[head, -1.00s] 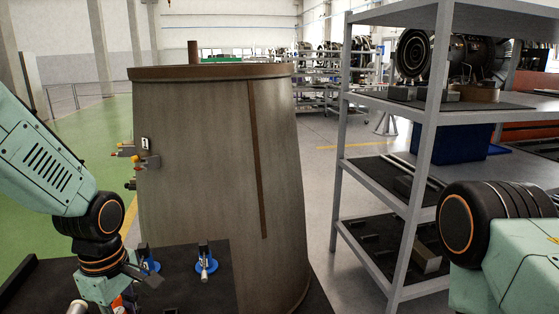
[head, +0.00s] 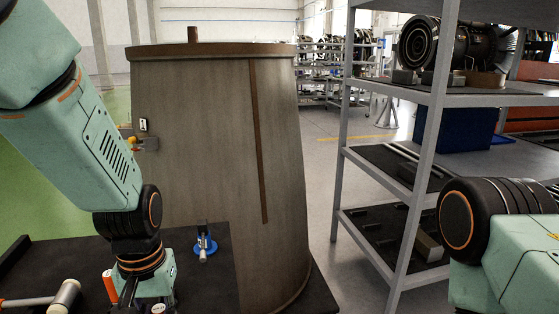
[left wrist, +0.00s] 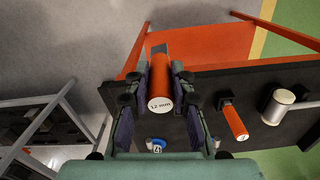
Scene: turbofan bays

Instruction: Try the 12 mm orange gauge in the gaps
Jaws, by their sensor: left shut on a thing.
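The orange gauge (left wrist: 157,82) is a cylinder with "12 mm" on its pale end face. In the left wrist view my left gripper (left wrist: 160,70) is shut on it, one finger on each side. A dark grey part shows beyond its far end. In the head view my left arm's lower end is at the bottom left; its fingers and the held gauge are not clearly seen. A tall grey-brown casing (head: 205,150) stands on the bench, with a long brown vertical strip (head: 258,140) down its side. I cannot tell any gaps in it. My right gripper is out of view.
The black bench (head: 215,285) carries a blue clamp-like piece (head: 204,243), a mallet (head: 62,297) and a second orange-handled piece (head: 110,286), also in the wrist view (left wrist: 235,123). Small fittings (head: 145,143) project from the casing's left side. A grey shelf rack (head: 425,145) stands right.

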